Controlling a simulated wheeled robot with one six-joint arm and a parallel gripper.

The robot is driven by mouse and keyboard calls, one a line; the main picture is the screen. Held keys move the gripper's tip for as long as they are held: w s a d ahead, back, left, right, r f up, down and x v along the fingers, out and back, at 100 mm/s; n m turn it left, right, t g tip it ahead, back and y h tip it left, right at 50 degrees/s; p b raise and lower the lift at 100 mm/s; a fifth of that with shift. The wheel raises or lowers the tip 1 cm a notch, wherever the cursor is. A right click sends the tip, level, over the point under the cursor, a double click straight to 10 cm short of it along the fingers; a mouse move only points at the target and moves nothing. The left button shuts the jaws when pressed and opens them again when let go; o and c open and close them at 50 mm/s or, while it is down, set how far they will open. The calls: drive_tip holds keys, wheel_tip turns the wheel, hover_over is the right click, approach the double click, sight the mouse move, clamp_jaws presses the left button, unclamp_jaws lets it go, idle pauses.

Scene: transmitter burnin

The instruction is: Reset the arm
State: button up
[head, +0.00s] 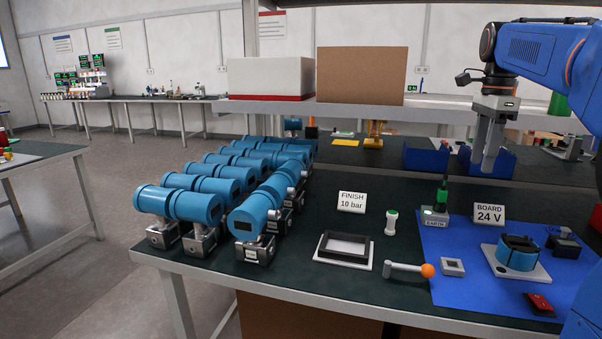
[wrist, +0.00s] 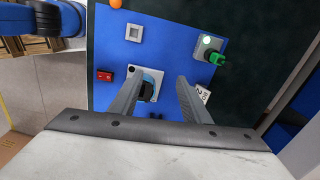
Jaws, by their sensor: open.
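My blue arm (head: 535,50) reaches in from the upper right of the head view. My gripper (head: 490,160) hangs pointing down above the back part of the bench, near the blue bins. In the wrist view my gripper (wrist: 155,92) shows two grey fingers spread apart with nothing held between them. Below it lie the blue mat (wrist: 175,40) and a round blue part on a white plate (wrist: 133,72), partly hidden by the left finger.
Several blue transmitters (head: 180,203) stand in rows at the bench's left. A black frame (head: 345,248), an orange-knobbed lever (head: 405,269), a red switch (head: 539,304) and a green-topped earth post (head: 437,212) stand in front. A shelf with boxes (head: 362,76) runs behind.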

drive_tip(key=s+a+f+n+t, duration=0.1)
drive_tip(key=s+a+f+n, duration=0.4)
drive_tip(key=s+f, duration=0.4)
drive_tip(key=s+a+f+n+t, duration=0.2)
drive_tip(key=s+a+f+n, duration=0.2)
drive_tip(key=s+f+n, duration=0.4)
drive_tip(key=s+a+f+n+t, duration=0.1)
drive_tip(key=s+a+f+n, duration=0.4)
drive_tip(key=s+f, duration=0.5)
drive_tip(key=shift+s+a+f+n+t, duration=0.3)
drive_tip(key=shift+s+a+f+n, duration=0.1)
drive_tip(key=shift+s+n, duration=0.6)
drive_tip(key=shift+w, duration=0.1)
drive_tip(key=shift+c, duration=0.3)
